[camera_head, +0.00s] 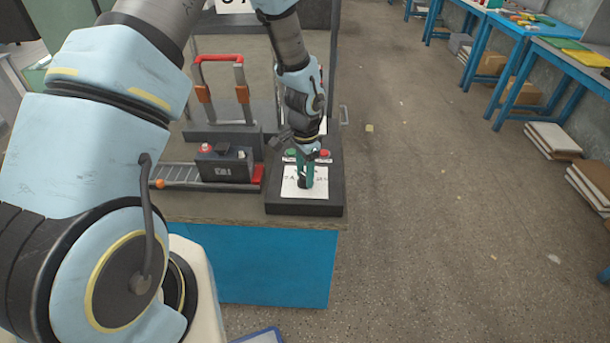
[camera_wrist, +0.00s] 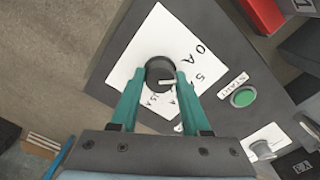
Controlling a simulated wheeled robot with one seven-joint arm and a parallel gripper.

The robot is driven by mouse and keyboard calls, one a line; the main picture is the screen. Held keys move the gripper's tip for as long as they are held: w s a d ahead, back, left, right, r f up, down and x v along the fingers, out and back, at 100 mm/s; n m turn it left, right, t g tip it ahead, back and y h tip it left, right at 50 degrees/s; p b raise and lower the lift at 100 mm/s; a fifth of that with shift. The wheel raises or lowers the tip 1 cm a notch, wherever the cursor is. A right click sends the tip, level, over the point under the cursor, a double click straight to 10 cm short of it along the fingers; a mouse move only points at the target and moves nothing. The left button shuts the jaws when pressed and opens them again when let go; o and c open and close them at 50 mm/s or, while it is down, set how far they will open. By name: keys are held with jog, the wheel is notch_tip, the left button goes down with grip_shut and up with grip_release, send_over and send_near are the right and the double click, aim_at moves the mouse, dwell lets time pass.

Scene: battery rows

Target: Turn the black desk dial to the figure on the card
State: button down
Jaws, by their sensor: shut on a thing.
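The black desk dial (camera_wrist: 158,70) sits on a white scale plate (camera_wrist: 140,45) with printed figures, among them "0 A" and a "5"; others are partly covered. A short white mark (camera_wrist: 168,82) shows at the dial's lower right edge, towards the side of the "5". My gripper (camera_wrist: 160,84) is shut on the dial, with one teal finger at each side. In the head view my gripper (camera_head: 307,174) points down onto the plate (camera_head: 291,190). A white card (camera_head: 233,5) at the top edge is cut off, and I cannot read its figure.
The dark panel box (camera_head: 325,207) stands at the bench's right front corner. A green START button (camera_wrist: 243,97) and a red button (camera_head: 324,153) are close by. A black battery unit (camera_head: 224,167) and rollers (camera_head: 183,175) lie left. Open floor lies right.

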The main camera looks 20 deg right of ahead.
jog(key=shift+m, duration=2.1)
jog(key=shift+c, duration=1.9)
grip_release()
notch_tip(320, 180, up, 11)
jog(key=b, duration=0.2)
jog(key=shift+f, duration=0.1)
